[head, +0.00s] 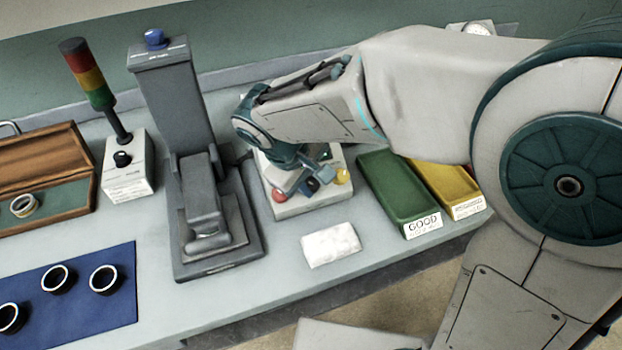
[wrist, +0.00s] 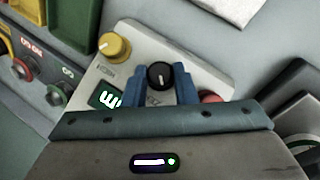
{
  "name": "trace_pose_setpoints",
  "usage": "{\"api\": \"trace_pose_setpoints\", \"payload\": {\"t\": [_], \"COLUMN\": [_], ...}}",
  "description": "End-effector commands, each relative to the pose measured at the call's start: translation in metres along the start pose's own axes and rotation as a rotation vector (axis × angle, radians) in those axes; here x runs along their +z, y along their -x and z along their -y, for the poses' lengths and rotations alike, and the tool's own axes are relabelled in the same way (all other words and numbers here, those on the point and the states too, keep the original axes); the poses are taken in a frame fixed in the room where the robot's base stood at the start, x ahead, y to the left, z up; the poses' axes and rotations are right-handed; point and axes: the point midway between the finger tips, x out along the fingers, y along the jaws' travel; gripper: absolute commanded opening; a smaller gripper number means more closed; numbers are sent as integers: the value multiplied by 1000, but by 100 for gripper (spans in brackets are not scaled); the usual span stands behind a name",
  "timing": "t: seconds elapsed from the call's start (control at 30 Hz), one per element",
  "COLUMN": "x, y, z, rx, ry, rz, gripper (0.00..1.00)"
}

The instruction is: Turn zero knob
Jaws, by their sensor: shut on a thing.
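A pale control box (head: 298,207) stands on the bench under my wrist. In the wrist view the box (wrist: 148,45) carries a yellow knob (wrist: 115,46), a small black knob (wrist: 160,73) with a white mark, and a red knob (wrist: 211,97), partly hidden by my gripper. The black knob appears to be the zero knob; its label is partly covered. A display (wrist: 105,96) with lit characters is partly hidden. My gripper (wrist: 161,82) has its blue fingers on both sides of the black knob, shut on it. In the head view my gripper (head: 311,183) partly hides the panel.
A grey column fixture (head: 180,110) stands left of the box. A green tray (head: 392,187) and a yellow tray (head: 447,184) are to its right. A white cloth (head: 331,245) lies in front. A blue mat (head: 75,300) with black rings is at the left.

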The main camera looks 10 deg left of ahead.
Motion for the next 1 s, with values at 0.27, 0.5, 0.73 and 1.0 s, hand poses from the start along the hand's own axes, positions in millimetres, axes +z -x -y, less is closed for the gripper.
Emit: {"api": "trace_pose_setpoints", "payload": {"t": [0.27,0.5,0.73,1.0], "x": [-1,-1,-2,-2], "y": [1,7,48,108], "z": [-1,-1,-1,-1], "rx": [1,1,2,2], "ry": [-1,-2,-2,-1], "rz": [-4,-4,-8,-8], "gripper": [47,47,47,47]}}
